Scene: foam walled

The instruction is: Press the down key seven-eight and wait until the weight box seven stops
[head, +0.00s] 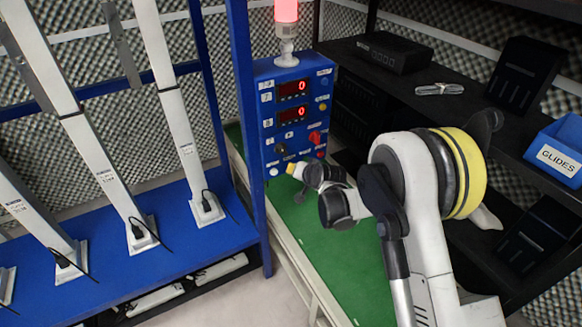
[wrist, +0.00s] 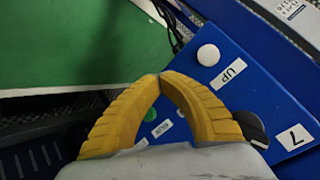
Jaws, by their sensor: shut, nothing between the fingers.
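The blue control box (head: 290,85) stands upright at the centre of the head view, with two red displays (head: 292,86) that each seem to read 0. My gripper (head: 292,168) is at the lower part of its face, yellow fingertips shut and empty. In the wrist view my gripper (wrist: 160,76) shows its fingertips meeting beside a white button (wrist: 208,55) labelled UP. A green button (wrist: 150,115) shows between the fingers, near a small label I cannot read clearly. A "7" label (wrist: 293,138) is at the right. I cannot pick out a down key or weight box seven.
A red lamp (head: 287,12) glows on top of the box. White slanted columns (head: 92,150) stand on a blue frame at the left. A green surface (head: 330,250) lies below the box.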

